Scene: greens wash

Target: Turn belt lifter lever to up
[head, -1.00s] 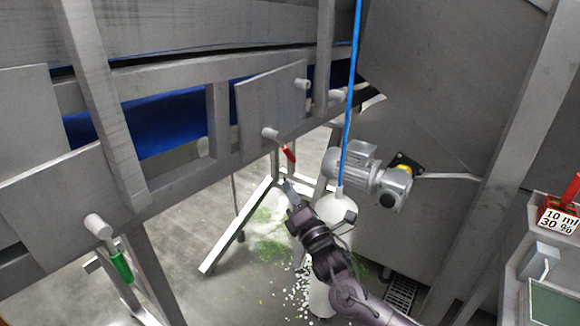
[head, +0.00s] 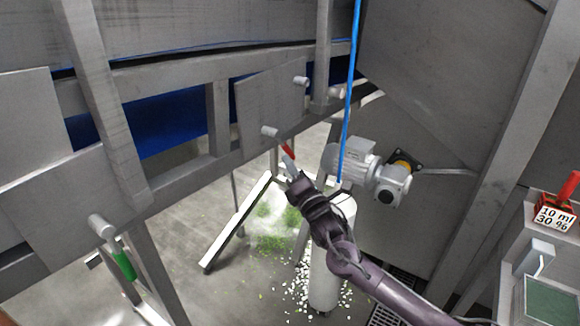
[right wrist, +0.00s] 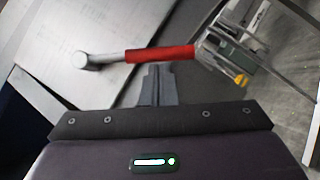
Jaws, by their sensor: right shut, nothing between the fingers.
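The lever with a red grip (head: 287,149) sticks out from a light pivot stub (head: 269,131) on a grey plate of the conveyor frame. In the head view it points down and to the right. In the right wrist view the red grip (right wrist: 160,53) lies across the picture, just beyond my right gripper's fingertips. My right gripper (head: 288,163) is shut and empty, its tips at or very near the lower end of the red grip. Whether they touch it, I cannot tell. A second lever with a green grip (head: 123,264) hangs at the lower left. My left gripper is not in view.
A grey motor (head: 362,172) and a blue hose (head: 351,85) are close to the right of my gripper. A white cylinder (head: 327,262) stands below my arm. Frame beams (head: 108,110) cross the left. Green scraps (head: 270,243) litter the floor.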

